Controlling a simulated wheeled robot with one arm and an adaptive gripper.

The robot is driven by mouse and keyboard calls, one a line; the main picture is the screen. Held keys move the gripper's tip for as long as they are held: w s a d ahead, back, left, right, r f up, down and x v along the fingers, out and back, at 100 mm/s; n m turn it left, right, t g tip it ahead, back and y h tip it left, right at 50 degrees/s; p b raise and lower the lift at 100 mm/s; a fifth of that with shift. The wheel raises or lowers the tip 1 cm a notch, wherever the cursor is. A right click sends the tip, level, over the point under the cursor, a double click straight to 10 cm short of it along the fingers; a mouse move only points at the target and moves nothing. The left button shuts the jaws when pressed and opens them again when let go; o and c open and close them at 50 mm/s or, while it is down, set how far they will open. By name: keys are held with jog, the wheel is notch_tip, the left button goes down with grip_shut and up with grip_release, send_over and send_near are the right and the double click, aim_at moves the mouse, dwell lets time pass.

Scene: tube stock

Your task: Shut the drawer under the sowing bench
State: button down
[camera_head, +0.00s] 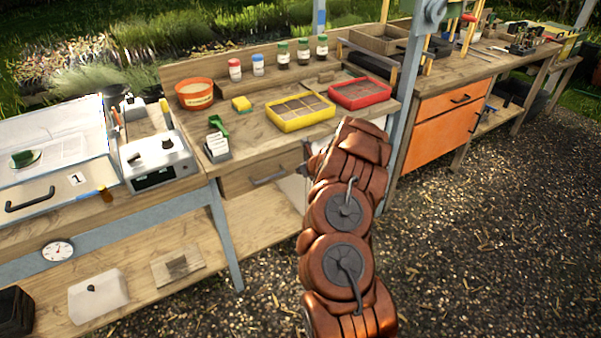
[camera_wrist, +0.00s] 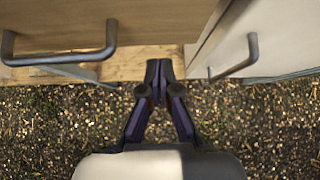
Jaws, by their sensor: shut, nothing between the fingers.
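The sowing bench (camera_head: 262,133) stands in the middle of the head view. Its wooden drawer (camera_head: 232,186) is under the left part of the top, with a dark bar handle (camera_head: 268,179) on its front. I cannot tell clearly how far it stands out. The wrist view shows a wooden front (camera_wrist: 180,18) with a handle (camera_wrist: 60,57) at left. My gripper (camera_wrist: 160,68) is shut and empty, right of that handle; I cannot tell whether it touches the front. In the head view my arm mostly hides the gripper and the area right of the drawer.
A pale slanted front (camera_wrist: 225,45) with its own handle (camera_wrist: 236,62) is close on the right of my gripper. Yellow (camera_head: 300,122) and red trays (camera_head: 360,104) lie on the bench top. An orange cabinet (camera_head: 432,136) stands further right. The gravel in front is clear.

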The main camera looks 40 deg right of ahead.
jog(key=b+v, duration=0.1)
jog(key=v, duration=0.8)
jog(key=shift+s+b, duration=0.25)
jog(key=shift+b, duration=0.1)
jog(key=shift+r, duration=0.15)
jog(key=shift+r, duration=0.1)
